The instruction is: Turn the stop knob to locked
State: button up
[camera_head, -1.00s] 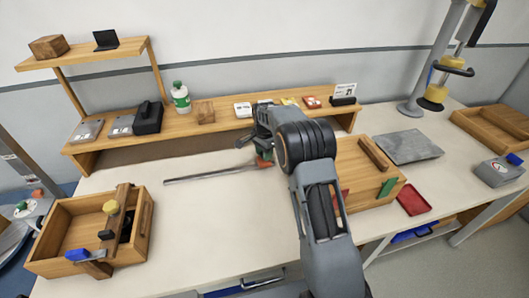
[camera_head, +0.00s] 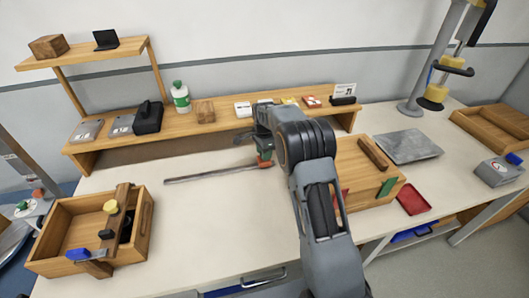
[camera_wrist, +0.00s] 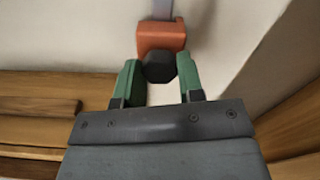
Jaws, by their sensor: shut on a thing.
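The stop knob (camera_wrist: 160,68) is a dark, faceted knob on an orange stop block (camera_wrist: 161,34) in the wrist view. My gripper (camera_wrist: 158,72) has its two green fingers on either side of the knob and is shut on it. In the head view my gripper (camera_head: 264,155) is over the orange block (camera_head: 265,164), at the right end of a thin grey track (camera_head: 212,173) on the table. The knob is hidden there by my gripper. I cannot read any locked mark.
A wooden box (camera_head: 55,222) with coloured parts stands at the left. A wooden box (camera_head: 352,160) stands close to the right of my gripper, with a red tray (camera_head: 413,199) beyond. A wooden shelf (camera_head: 180,128) runs behind. The table front is clear.

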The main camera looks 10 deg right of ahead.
jog(key=o, duration=0.9)
jog(key=shift+o, duration=0.2)
notch_tip(320, 180, up, 14)
